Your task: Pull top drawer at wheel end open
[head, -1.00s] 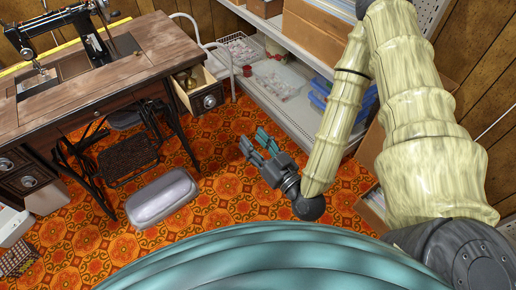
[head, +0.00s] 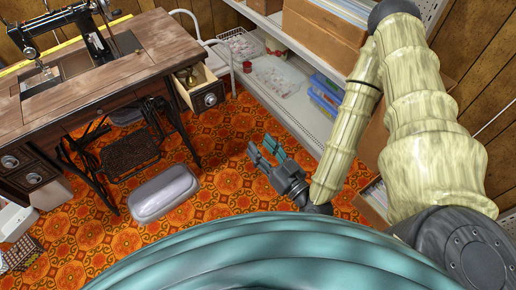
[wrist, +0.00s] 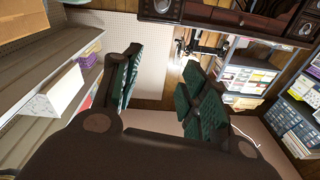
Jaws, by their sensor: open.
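The treadle sewing table (head: 95,75) stands at the left in the head view, with the black sewing machine (head: 75,30) on top. The drawer (head: 208,99) at its right end, the machine's wheel end, stands pulled out. Its dark front has a round metal knob, and a brassy object (head: 191,78) lies inside. My gripper (head: 264,150) is open and empty, right of the drawer and nearer to me, apart from it. In the wrist view its green-padded fingers (wrist: 163,88) are spread with nothing between them.
Shelves (head: 290,115) with boxes and tubs run along the right. A white tubular frame (head: 215,45) stands behind the drawer. A grey cushion-like block (head: 163,194) lies on the patterned floor. Bare floor (head: 225,160) separates my gripper from the table.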

